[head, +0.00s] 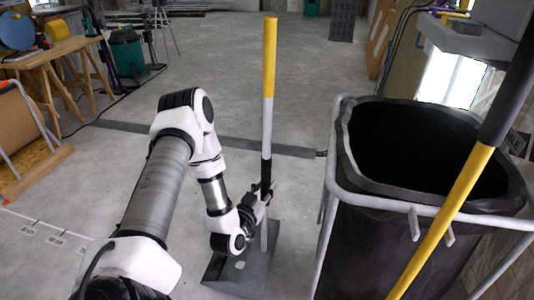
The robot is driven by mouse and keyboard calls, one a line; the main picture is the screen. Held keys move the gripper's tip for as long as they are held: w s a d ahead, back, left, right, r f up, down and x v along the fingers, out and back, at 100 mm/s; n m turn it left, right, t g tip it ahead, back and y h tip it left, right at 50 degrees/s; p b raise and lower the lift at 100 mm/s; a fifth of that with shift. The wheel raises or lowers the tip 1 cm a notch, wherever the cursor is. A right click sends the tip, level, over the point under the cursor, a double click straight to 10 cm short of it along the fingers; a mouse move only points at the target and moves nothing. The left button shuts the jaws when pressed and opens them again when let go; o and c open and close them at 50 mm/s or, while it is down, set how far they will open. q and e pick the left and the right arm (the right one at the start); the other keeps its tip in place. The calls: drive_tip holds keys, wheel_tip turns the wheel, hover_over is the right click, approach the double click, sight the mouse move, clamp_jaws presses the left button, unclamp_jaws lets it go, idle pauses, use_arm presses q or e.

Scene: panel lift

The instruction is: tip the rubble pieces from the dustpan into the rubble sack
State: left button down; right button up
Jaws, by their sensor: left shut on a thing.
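The grey dustpan (255,276) is low in front of me, at the bottom middle of the head view. Its long upright handle (267,75) is yellow, pale grey and black. My left gripper (264,196) is shut on the lower part of this handle. A pale rubble piece (239,265) shows in the pan; my arm hides part of the pan, so other pieces may be out of sight. The black rubble sack (365,235) hangs open in a grey tube frame, right of the dustpan and apart from it. My right gripper is out of view.
A yellow and black pole (452,215) slants across the sack's front right. The sack's frame (333,185) stands close to the dustpan's right. A dark strip (245,142) crosses the floor. A wooden trestle table (50,52) stands far left. Bare floor lies beyond the dustpan.

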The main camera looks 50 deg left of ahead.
sight(263, 171)
use_arm(q)
drive_tip(key=shift+m, duration=0.4)
drive_tip(key=shift+r+p, duration=3.7)
drive_tip(key=shift+p, duration=0.1)
drive_tip(key=shift+f, duration=0.1)
